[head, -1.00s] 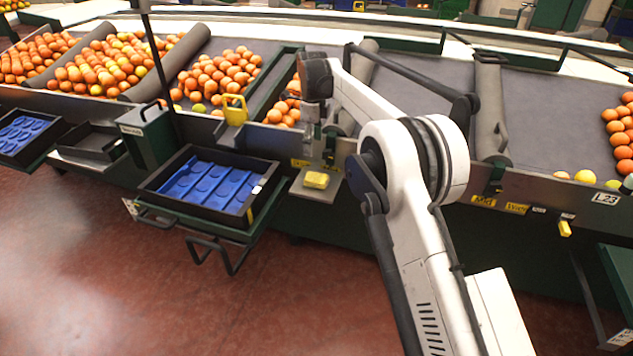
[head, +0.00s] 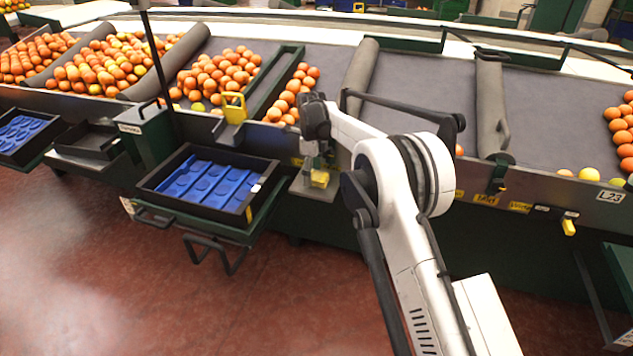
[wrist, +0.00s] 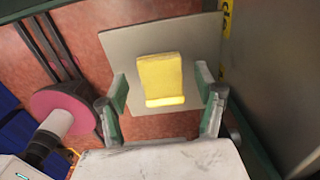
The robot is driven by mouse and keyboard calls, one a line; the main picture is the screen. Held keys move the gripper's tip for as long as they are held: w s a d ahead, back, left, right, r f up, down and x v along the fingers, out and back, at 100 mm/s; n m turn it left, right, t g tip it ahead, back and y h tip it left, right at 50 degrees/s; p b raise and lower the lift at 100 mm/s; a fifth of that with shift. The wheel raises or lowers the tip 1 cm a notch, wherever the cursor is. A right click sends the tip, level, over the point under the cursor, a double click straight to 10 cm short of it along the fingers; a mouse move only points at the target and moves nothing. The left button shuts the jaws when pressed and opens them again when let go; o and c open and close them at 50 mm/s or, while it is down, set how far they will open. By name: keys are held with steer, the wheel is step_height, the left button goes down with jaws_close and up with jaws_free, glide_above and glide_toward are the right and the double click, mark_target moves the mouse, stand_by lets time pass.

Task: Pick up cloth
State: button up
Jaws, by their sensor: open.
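The yellow folded cloth (head: 320,178) lies on a small grey shelf (head: 306,187) at the front of the sorting line. In the wrist view the cloth (wrist: 160,79) sits near the middle of the shelf plate (wrist: 205,45). My gripper (head: 318,174) is above the shelf at the cloth and partly hides it in the head view. In the wrist view my gripper (wrist: 163,92) is open, with one finger on each side of the cloth and a visible gap to each. The exact height of the fingertips over the cloth cannot be told.
A black tray with a blue insert (head: 208,185) stands left of the shelf. A yellow-handled holder (head: 234,108) stands on the line's edge behind it. Oranges (head: 216,76) lie on the conveyor behind. A grey wall is close on the right in the wrist view. The red floor in front is clear.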

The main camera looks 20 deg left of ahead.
steer(key=shift+f, duration=0.6)
steer(key=shift+c, duration=0.3)
steer(key=c, duration=1.3)
steer(key=shift+o, duration=0.2)
steer(key=shift+r, duration=0.2)
steer(key=shift+r, duration=0.6)
step_height(320, 180, up, 3)
steer(key=shift+f+p, duration=0.2)
steer(key=shift+p, duration=0.3)
steer(key=s+a+r+p, duration=0.1)
steer(key=s+a+r, duration=0.4)
steer(key=s, duration=0.5)
steer(key=shift+s+a+r, duration=0.15)
steer(key=shift+s+r, duration=0.05)
steer(key=shift+r, duration=0.75)
